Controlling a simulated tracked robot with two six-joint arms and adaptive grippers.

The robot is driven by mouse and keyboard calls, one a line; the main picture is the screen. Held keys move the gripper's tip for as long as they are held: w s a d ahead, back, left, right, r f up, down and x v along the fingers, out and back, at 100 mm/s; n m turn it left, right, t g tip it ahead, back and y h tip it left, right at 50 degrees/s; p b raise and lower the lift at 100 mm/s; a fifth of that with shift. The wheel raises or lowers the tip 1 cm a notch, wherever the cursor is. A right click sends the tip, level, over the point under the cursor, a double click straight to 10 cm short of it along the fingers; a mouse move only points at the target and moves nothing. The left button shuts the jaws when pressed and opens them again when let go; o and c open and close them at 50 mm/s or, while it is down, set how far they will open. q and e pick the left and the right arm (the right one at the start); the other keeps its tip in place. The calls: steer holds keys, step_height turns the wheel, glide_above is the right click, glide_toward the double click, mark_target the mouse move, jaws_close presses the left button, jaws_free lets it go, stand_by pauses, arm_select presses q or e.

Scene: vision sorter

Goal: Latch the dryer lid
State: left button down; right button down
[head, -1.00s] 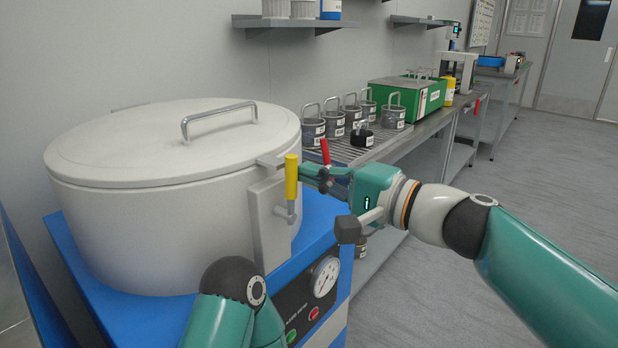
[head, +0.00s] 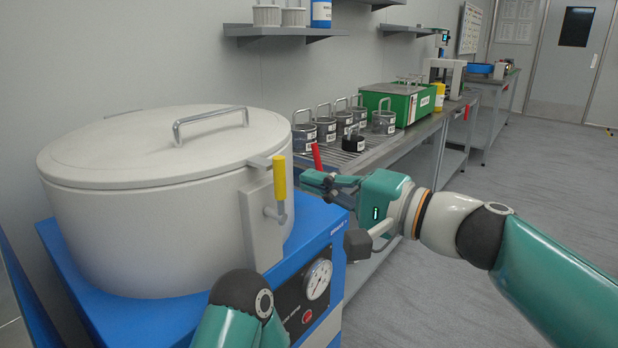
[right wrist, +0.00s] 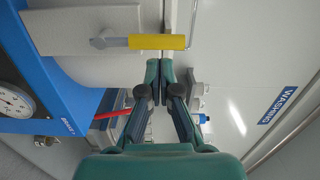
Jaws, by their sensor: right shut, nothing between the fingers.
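The dryer is a large white drum (head: 150,235) with a white lid (head: 110,145) lying closed on top. A bent metal handle (head: 210,118) is on the lid. The latch lever with its yellow grip (head: 279,177) stands upright at the drum's right front, on a pale bracket (head: 258,225). My right gripper (head: 304,178) is just right of the yellow grip, fingers shut and empty, apart from it. In the right wrist view the shut fingertips (right wrist: 159,66) point at the yellow grip (right wrist: 160,42) with a small gap. My left gripper is out of view.
The drum sits on a blue base with a gauge (head: 317,280). Behind my right gripper, a bench (head: 400,140) holds several metal canisters with handles and a green box (head: 405,100). A wall shelf (head: 290,32) hangs above. The floor at right is clear.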

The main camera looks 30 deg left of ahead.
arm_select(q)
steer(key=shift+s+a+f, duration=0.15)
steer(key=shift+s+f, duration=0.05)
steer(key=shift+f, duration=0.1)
arm_select(e)
steer(key=d, duration=0.6)
steer(key=shift+s+d+f, duration=0.15)
steer(key=shift+s+d, duration=0.1)
steer(key=shift+d, duration=0.05)
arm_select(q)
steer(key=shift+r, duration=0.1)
